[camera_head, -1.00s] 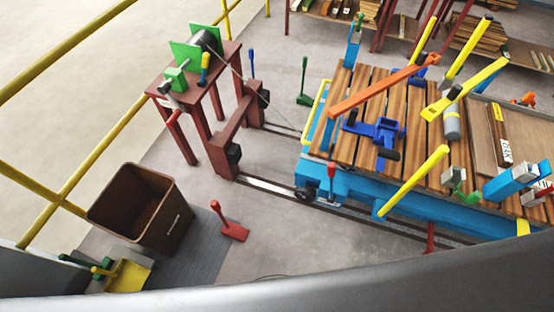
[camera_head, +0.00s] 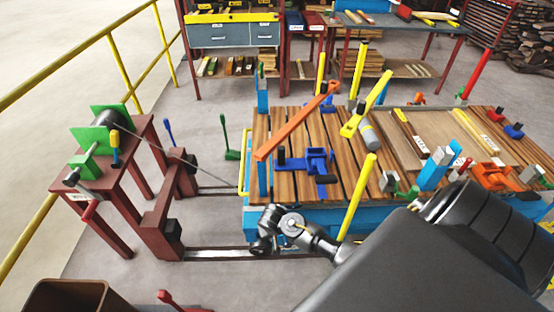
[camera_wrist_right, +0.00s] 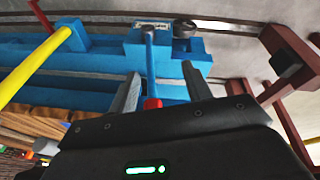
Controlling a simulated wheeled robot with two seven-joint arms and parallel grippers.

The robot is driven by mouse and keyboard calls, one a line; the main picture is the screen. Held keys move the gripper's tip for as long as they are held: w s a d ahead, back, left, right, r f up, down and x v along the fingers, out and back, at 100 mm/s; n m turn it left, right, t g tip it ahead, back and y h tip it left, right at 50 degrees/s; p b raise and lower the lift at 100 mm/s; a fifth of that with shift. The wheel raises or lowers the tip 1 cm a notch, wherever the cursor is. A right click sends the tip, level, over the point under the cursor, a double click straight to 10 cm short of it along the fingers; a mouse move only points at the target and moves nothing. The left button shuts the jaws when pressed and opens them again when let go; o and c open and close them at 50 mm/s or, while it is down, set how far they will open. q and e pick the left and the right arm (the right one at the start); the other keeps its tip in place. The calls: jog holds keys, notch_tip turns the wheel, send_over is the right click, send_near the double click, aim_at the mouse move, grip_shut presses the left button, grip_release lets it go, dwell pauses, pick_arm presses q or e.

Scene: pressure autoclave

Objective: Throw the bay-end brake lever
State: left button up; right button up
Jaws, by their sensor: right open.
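A lever with a blue shaft and red grip (camera_wrist_right: 152,103) stands on the blue cart's end near a wheel in the right wrist view. My right gripper (camera_wrist_right: 162,88) is open there, with one grey finger on each side of the lever. The red grip shows just in front of the gripper's body; I cannot tell whether anything touches. In the head view my right arm comes in from the right, and my right gripper (camera_head: 264,232) is at the near left end of the blue cart (camera_head: 320,212). The arm hides the lever there. My left gripper is not in view.
Wooden slats with clamps and yellow posts (camera_head: 358,195) top the cart. A brown bin (camera_head: 65,295) and a red floor lever (camera_head: 168,298) are at the lower left.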

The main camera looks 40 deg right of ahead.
jog(key=w+d+r+m+h+b, duration=0.1)
jog(key=w+r, duration=0.1)
jog(key=r, duration=0.4)
jog(key=w+d+r+m+h, duration=0.1)
jog(key=w+r+m, duration=0.1)
jog(key=r, duration=0.3)
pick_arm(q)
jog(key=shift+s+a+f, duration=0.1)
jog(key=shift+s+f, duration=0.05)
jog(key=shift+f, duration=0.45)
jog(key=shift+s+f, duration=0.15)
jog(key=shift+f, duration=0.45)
pick_arm(e)
jog(key=x, duration=1)
jog(key=shift+w+a+f, duration=0.2)
jog(key=shift+f, duration=0.15)
jog(key=shift+c, duration=0.3)
grip_shut()
